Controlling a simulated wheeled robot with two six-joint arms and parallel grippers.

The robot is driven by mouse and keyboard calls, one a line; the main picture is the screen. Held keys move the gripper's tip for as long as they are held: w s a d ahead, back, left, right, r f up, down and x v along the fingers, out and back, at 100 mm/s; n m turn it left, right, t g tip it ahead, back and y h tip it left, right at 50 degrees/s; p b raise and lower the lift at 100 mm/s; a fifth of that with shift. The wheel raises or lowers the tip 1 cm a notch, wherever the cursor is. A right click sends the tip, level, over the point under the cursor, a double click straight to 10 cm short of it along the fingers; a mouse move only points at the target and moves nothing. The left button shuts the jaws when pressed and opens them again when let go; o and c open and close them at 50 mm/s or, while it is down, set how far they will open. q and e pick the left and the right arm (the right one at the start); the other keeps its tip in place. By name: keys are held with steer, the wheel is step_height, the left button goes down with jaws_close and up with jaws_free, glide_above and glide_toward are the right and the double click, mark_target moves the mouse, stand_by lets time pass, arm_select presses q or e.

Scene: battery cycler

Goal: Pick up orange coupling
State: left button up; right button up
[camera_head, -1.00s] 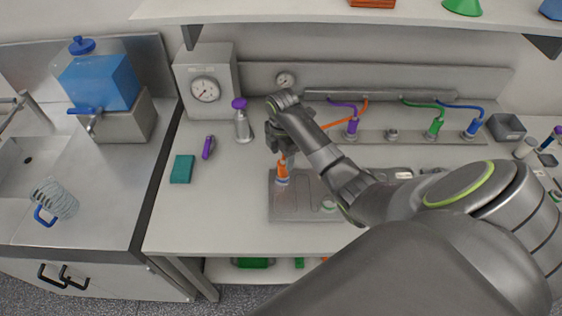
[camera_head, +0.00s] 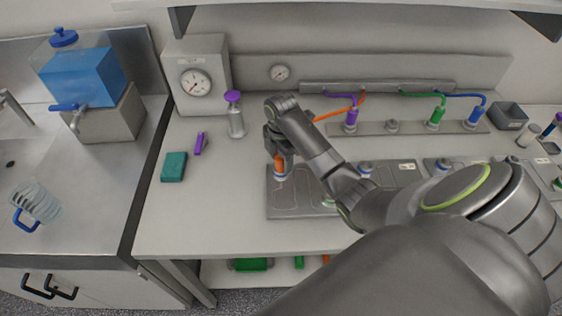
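The orange coupling (camera_head: 280,165) stands upright on a light, blue-ringed fitting at the back left of a grey plate (camera_head: 290,205) on the bench. My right gripper (camera_head: 279,154) points down over the coupling, with its fingers at the coupling's upper part. The gripper hides the coupling's top. I cannot tell whether the fingers are closed on it or just around it. An orange hose (camera_head: 335,113) runs from the back rail to behind the gripper. My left gripper is not in view.
Purple (camera_head: 352,118), green (camera_head: 436,116) and blue (camera_head: 475,116) couplings stand in the strip at the back. A purple-topped bottle (camera_head: 235,118) and a gauge box (camera_head: 196,78) stand left of the gripper.

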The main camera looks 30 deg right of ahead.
steer(key=c, duration=1)
steer(key=shift+r, duration=0.1)
steer(key=shift+w+r, duration=0.1)
steer(key=shift+r, duration=0.2)
step_height(320, 180, up, 4)
steer(key=shift+f, duration=0.25)
step_height(320, 180, up, 4)
steer(key=p, duration=0.2)
steer(key=shift+p, duration=0.4)
steer(key=shift+r+p, duration=0.9)
